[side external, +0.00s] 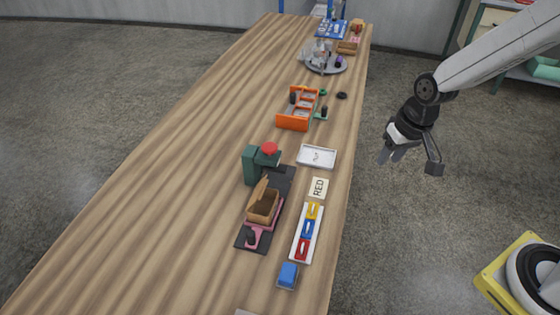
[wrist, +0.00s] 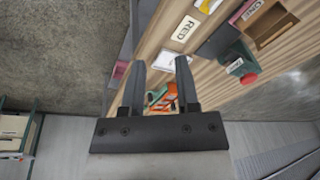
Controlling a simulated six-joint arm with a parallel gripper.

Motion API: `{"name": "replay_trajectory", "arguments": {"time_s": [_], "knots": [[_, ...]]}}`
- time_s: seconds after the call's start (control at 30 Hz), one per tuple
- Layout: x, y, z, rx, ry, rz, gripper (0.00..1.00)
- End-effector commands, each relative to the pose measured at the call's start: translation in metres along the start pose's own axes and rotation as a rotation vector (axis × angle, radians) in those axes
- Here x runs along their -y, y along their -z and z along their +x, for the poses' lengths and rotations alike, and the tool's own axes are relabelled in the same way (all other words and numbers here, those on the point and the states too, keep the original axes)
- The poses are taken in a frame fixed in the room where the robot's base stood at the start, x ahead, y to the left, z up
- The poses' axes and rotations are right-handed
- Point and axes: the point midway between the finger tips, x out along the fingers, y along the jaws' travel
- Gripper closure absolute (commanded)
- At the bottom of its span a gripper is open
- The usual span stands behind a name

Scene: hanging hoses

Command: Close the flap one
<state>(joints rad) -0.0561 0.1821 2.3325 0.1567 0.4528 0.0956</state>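A small brown box (side external: 263,206) stands on a pink and dark base on the table, with its opening showing. My gripper (side external: 409,160) is open and empty, to the right of the table edge and well apart from the box. In the wrist view its two fingers (wrist: 150,66) are spread with nothing between them.
A green stand with a red top (side external: 268,151) is just behind the box. A white tray (side external: 316,156), a RED card (side external: 319,187), a strip of coloured pieces (side external: 307,232) and a blue block (side external: 288,274) lie to the right. The table's left side is clear.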

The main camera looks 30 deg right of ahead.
Motion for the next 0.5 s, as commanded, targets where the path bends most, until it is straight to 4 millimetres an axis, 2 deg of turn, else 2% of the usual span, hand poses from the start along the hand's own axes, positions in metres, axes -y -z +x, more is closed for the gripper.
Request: {"name": "replay_trajectory", "arguments": {"time_s": [0.17,0.27,0.5], "knots": [[0.017,0.012,0.01,0.03,0.04,0.055,0.6],[0.034,0.023,0.019,0.06,0.079,0.11,0.6],[0.092,0.053,0.051,0.156,0.212,0.272,0.6]]}}
